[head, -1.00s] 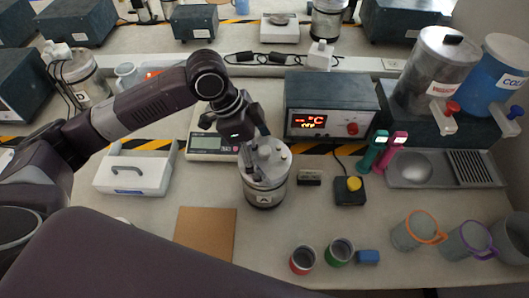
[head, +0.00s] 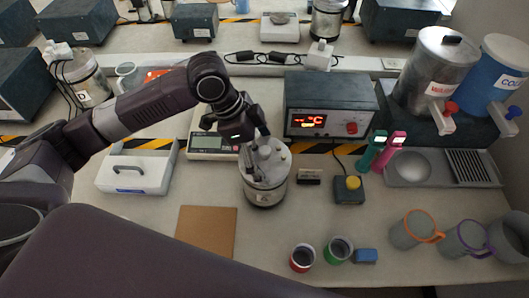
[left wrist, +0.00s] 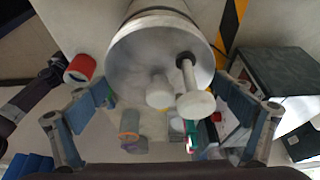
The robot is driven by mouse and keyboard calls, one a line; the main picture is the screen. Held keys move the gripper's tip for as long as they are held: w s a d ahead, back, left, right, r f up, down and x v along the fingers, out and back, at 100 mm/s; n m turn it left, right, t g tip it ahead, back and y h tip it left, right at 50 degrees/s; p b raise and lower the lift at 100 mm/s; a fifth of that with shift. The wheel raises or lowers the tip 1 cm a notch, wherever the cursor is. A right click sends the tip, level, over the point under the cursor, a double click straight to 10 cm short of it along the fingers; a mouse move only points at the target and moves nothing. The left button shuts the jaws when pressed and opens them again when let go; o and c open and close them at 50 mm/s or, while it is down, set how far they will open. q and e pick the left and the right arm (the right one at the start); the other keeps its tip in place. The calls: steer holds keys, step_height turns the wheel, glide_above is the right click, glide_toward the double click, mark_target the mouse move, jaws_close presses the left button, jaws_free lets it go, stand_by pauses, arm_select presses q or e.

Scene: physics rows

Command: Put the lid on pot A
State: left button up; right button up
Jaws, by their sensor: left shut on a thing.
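Pot A (head: 265,193), a metal cylinder with a white label marked A, stands on the bench in the middle of the head view. The lid (head: 275,163), a pale grey disc with knobs, is at the top of the pot, and it also shows in the left wrist view (left wrist: 135,60). I cannot tell whether it sits fully flat on the rim. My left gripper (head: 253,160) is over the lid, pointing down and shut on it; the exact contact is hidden. In the left wrist view its blue-padded fingers flank the lid's knobs. My right gripper is not in view.
A white tray (head: 121,187) and a scale (head: 212,157) are left of the pot. A controller box (head: 333,105) stands behind it to the right. A yellow-button box (head: 349,190) is to the right. A brown board (head: 206,245) and cups (head: 303,258) are in front.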

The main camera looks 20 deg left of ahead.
arm_select(q)
steer(key=shift+f+p, duration=0.25)
steer(key=shift+p, duration=0.05)
stand_by(0.6)
steer(key=o, duration=1)
steer(key=shift+c, duration=0.2)
steer(key=shift+r+p, duration=4)
steer(key=shift+p, duration=0.6)
steer(key=shift+f, duration=0.1)
